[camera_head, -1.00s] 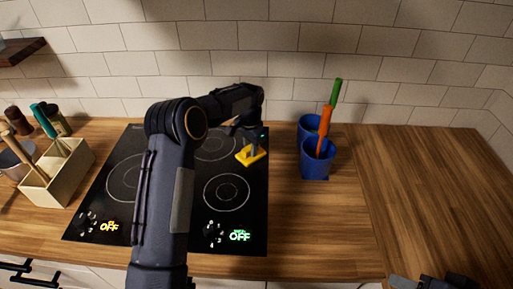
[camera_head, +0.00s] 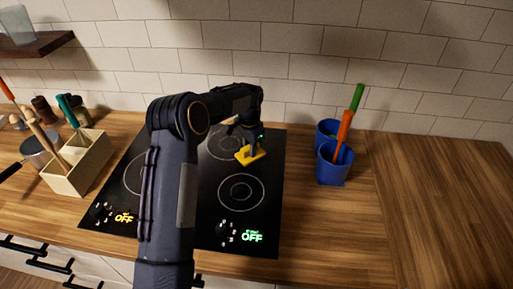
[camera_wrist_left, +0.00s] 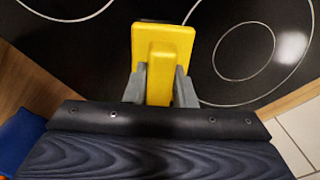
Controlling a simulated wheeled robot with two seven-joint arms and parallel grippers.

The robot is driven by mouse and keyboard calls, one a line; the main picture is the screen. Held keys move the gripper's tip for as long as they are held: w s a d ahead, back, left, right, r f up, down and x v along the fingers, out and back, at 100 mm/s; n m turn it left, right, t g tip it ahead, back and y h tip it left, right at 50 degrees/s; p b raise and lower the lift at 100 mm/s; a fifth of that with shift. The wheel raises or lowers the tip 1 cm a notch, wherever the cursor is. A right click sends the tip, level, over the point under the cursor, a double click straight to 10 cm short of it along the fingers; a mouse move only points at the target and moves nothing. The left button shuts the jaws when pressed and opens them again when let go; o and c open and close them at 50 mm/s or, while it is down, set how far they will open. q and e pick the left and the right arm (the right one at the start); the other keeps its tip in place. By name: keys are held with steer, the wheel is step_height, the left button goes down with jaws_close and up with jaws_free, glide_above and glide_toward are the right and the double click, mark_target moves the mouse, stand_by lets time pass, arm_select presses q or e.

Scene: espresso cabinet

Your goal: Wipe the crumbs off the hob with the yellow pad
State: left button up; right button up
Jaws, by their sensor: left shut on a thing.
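The yellow pad (camera_head: 250,155) is at the back right part of the black hob (camera_head: 209,205). My left gripper (camera_head: 254,144) is shut on the pad's raised grip. In the left wrist view the yellow pad (camera_wrist_left: 162,45) shows between the two grey fingers (camera_wrist_left: 160,88), over the dark glass with its pale rings. I cannot tell whether the pad touches the glass. My left arm hides part of the hob's left side. I can make out no crumbs in either view. My right gripper is not in view.
Two blue cups (camera_head: 333,164) with an orange and a green handle stand right of the hob. A cream holder (camera_head: 78,163) with utensils stands to its left. A tiled wall closes the back. The wooden counter (camera_head: 425,200) at right is clear.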

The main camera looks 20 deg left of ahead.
arm_select(q)
steer(key=shift+s+a, duration=0.2)
steer(key=shift+a, duration=0.4)
step_height(320, 180, up, 6)
steer(key=p, duration=0.4)
steer(key=shift+w+d, duration=0.1)
steer(key=shift+r, duration=0.15)
steer(key=shift+r+p, duration=0.4)
steer(key=shift+r, duration=0.95)
